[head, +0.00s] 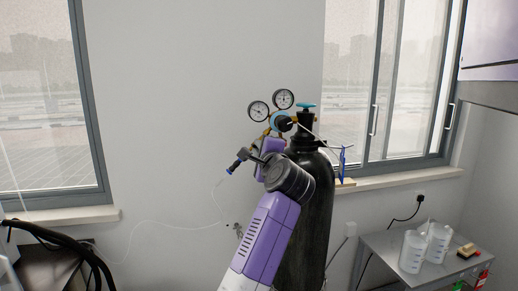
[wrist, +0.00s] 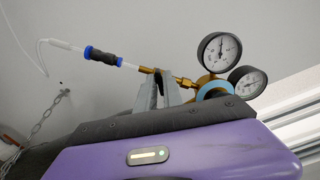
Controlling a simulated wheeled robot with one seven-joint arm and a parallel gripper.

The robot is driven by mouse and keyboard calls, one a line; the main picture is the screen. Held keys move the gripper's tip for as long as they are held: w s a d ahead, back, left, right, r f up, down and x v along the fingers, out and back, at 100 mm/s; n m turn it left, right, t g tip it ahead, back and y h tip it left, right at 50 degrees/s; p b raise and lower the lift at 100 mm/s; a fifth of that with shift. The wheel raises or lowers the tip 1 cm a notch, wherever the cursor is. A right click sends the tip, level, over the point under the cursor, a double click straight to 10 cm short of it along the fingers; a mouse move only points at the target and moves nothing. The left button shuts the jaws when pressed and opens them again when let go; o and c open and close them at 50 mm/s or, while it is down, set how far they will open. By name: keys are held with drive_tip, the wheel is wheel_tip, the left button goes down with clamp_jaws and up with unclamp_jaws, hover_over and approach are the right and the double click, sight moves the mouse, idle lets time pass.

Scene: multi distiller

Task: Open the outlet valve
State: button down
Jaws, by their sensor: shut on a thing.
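A black gas cylinder (head: 318,225) stands by the wall in the head view, with a teal valve handle (head: 305,105) on top. Its regulator carries two round gauges (head: 258,111), (head: 284,99). In the wrist view the gauges (wrist: 219,51), a blue ring (wrist: 214,88) and the brass outlet fitting (wrist: 186,82) show. A black and blue hose connector (wrist: 103,56) runs left from the brass piece. My gripper (wrist: 165,78) is shut on the outlet valve at the brass fitting; its fingers hide much of the valve. My arm hides part of the regulator in the head view.
A thin clear hose (head: 160,223) loops left from the connector. A chain (wrist: 43,120) hangs on the wall. A grey table (head: 385,248) with beakers (head: 413,250) stands at right. Dark hoses (head: 55,245) lie at lower left. The wall between the windows is clear.

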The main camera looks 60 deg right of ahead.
drive_tip(key=n+p, duration=0.3)
drive_tip(key=n, duration=0.8)
drive_tip(key=shift+f+p, duration=0.2)
drive_tip(key=shift+p, duration=0.1)
drive_tip(key=shift+n, duration=0.5)
